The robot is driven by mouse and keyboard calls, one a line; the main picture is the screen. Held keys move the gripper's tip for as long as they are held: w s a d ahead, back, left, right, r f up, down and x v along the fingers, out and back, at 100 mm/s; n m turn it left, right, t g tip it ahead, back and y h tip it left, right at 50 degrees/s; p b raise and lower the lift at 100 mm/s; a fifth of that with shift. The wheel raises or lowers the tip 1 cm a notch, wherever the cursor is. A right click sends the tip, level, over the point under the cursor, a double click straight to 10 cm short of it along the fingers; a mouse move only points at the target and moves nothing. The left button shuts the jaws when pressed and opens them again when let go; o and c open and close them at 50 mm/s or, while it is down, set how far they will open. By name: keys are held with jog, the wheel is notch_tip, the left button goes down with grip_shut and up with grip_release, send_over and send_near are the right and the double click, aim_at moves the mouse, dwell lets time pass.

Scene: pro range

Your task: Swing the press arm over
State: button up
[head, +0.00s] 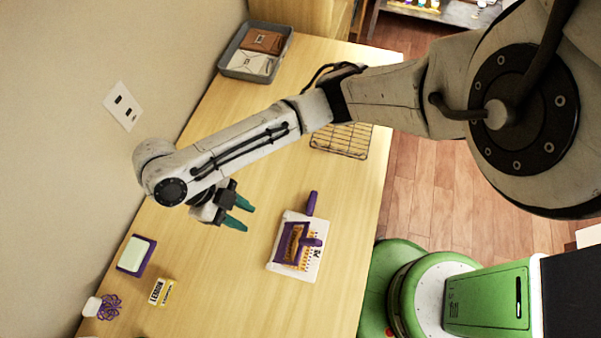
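The press (276,262) is a white plate with a purple frame on it, lying on the wooden table at the lower middle. A purple bar (311,204) sticks up past the plate's upper edge, and a shorter purple piece (311,242) reaches across its right side. I cannot tell which purple part is the press arm. My gripper (244,215) is to the left of the press, apart from it. Its two green fingers are spread with nothing between them and point toward the press. My wrist hides part of the table behind it.
A yellow box (163,291), a pale green pad on purple (136,253) and a purple coil (109,307) lie lower left. The wall bounds the left side.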

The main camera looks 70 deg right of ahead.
jog(key=s+t, duration=0.1)
jog(key=s, duration=0.1)
jog(key=t, duration=1)
send_near(318, 241)
jog(key=shift+x, duration=2.85)
jog(key=shift+a+f+t, duration=0.1)
jog(key=shift+f+t, duration=0.2)
jog(key=shift+b+x, duration=0.35)
jog(key=shift+x, duration=2.85)
